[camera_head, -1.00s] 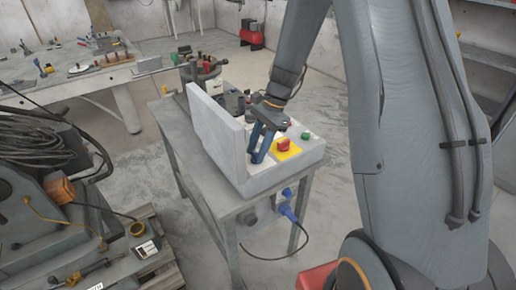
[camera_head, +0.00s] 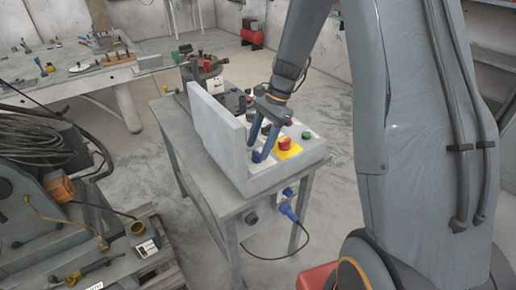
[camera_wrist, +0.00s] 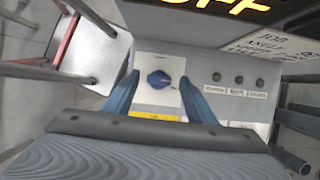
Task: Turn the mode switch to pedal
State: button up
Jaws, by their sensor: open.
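The control box (camera_head: 292,166) stands on a metal table, with a tall upright panel at its left. A blue rotary knob (camera_wrist: 159,80) sits on a white plate in the wrist view, and the knob (camera_head: 257,157) also shows in the head view. Its markings are too small to read, so I cannot confirm that it is the mode switch or tell its setting. My gripper (camera_wrist: 160,79) is open, its two blue fingers on either side of the knob with visible gaps. In the head view my gripper (camera_head: 259,146) is over the box's near left part. Contact is not visible.
A red button (camera_head: 284,143) on a yellow plate and a green button (camera_head: 306,135) are right of my fingers. Three small dark round controls (camera_wrist: 238,80) lie right of the knob in the wrist view. The upright panel (camera_head: 216,130) closely bounds the left side.

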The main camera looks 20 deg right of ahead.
jog(key=b+v, duration=0.1)
jog(key=v, duration=0.5)
jog(key=shift+r, duration=0.15)
jog(key=s+a+f+n+t+h, duration=0.1)
jog(key=s+n+h, duration=0.3)
jog(key=s+n, duration=1)
jog(key=s+t, duration=0.1)
jog(key=s, duration=0.3)
jog(key=shift+s+a+f+n+t+b, duration=0.25)
jog(key=shift+a+f+n+t+b, duration=0.05)
jog(key=shift+a+f+t+b, duration=0.1)
